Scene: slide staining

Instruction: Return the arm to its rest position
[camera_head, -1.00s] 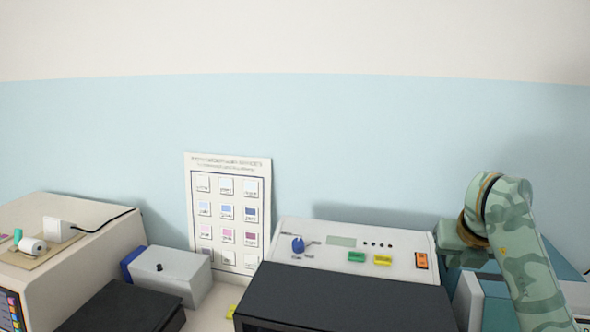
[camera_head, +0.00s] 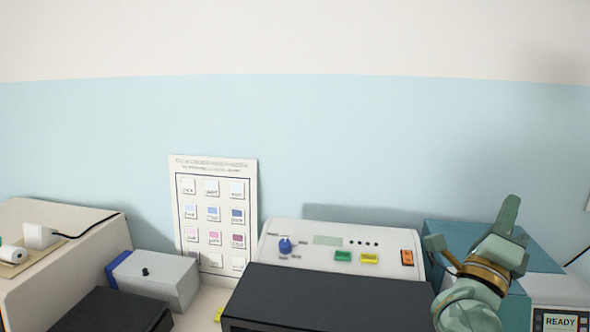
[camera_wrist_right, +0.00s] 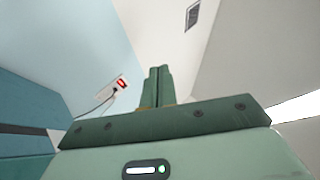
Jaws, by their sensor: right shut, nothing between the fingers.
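My right gripper (camera_head: 506,216) is at the right side of the head view, raised in front of a teal-topped machine, with its fingers pointing up. In the right wrist view its two green fingers (camera_wrist_right: 158,86) lie together, shut, with nothing held between them. The wall and ceiling show behind them. My right arm comes up from the lower edge of the head view, bent at a camouflage-patterned wrist. My left gripper is in neither view.
A white panel (camera_head: 300,234) with a knob and coloured buttons stands behind a black box (camera_head: 330,295). The teal machine (camera_head: 455,240) has a READY screen (camera_head: 560,322). A colour chart (camera_head: 213,165) leans on the wall. A grey box (camera_head: 165,275) and beige machine (camera_head: 75,255) are left.

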